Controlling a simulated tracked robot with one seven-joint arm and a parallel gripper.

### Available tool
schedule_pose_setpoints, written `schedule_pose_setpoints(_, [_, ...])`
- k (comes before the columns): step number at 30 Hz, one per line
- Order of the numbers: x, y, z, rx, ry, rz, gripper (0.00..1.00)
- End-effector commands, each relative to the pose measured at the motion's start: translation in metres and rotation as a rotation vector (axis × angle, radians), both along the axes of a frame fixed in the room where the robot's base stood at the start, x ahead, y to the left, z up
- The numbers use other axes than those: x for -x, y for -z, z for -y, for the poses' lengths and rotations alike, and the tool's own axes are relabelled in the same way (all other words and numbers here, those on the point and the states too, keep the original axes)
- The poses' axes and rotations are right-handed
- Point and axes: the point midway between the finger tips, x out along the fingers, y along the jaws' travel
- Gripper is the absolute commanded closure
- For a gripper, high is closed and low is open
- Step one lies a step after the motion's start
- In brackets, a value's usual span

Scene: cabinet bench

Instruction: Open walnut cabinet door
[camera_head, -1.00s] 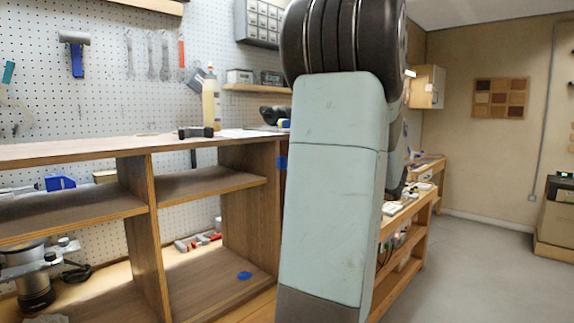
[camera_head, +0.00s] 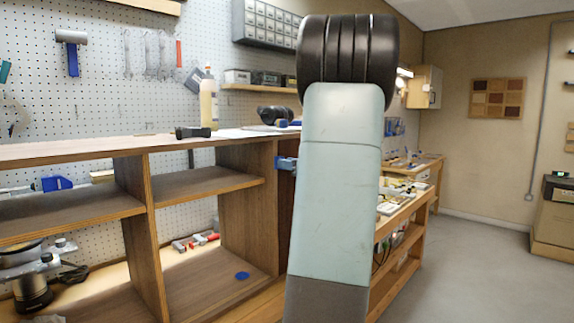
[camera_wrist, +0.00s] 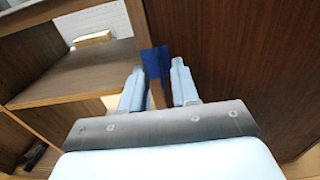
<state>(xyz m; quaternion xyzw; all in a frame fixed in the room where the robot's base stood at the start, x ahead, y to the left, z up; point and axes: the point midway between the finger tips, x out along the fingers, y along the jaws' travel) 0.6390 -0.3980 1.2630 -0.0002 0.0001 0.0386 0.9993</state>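A dark reddish-brown walnut panel, seemingly the cabinet door (camera_wrist: 235,55), fills the right of the wrist view. Only a thin dark strip of it shows in the head view (camera_head: 286,215), beside my arm. My gripper (camera_wrist: 157,84) is at the panel's left edge, with its two light-blue fingers apart. A blue piece (camera_wrist: 154,62) and a narrow wooden edge show between or just beyond the fingers; I cannot tell whether the fingers touch them. The head view shows blue at the same edge (camera_head: 286,163). No handle can be made out, and my arm hides most of the door.
Open wooden shelves (camera_head: 205,186) stand left of the panel, with a blue disc (camera_head: 242,275) on the lower board. A bottle (camera_head: 208,103) and a black tool (camera_head: 192,132) are on the top. Clear floor (camera_head: 480,270) lies at the right, past a workbench (camera_head: 405,205).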

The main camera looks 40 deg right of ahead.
Motion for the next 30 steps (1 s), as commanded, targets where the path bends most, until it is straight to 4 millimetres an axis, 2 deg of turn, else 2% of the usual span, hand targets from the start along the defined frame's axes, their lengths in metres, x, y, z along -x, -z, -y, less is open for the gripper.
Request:
schedule_pose_setpoints(4, [-0.0074,0.0002,-0.0009,0.0,-0.001,0.0,0.7])
schedule_pose_setpoints(13, [-0.0084,0.0002,-0.0011,-0.001,-0.001,0.0,0.71])
schedule_pose_setpoints(22, [-0.0083,0.0002,-0.0011,-0.001,-0.001,0.0,1.0])
schedule_pose_setpoints(30, [-0.0084,0.0002,-0.0015,-0.001,-0.002,0.0,1.0])
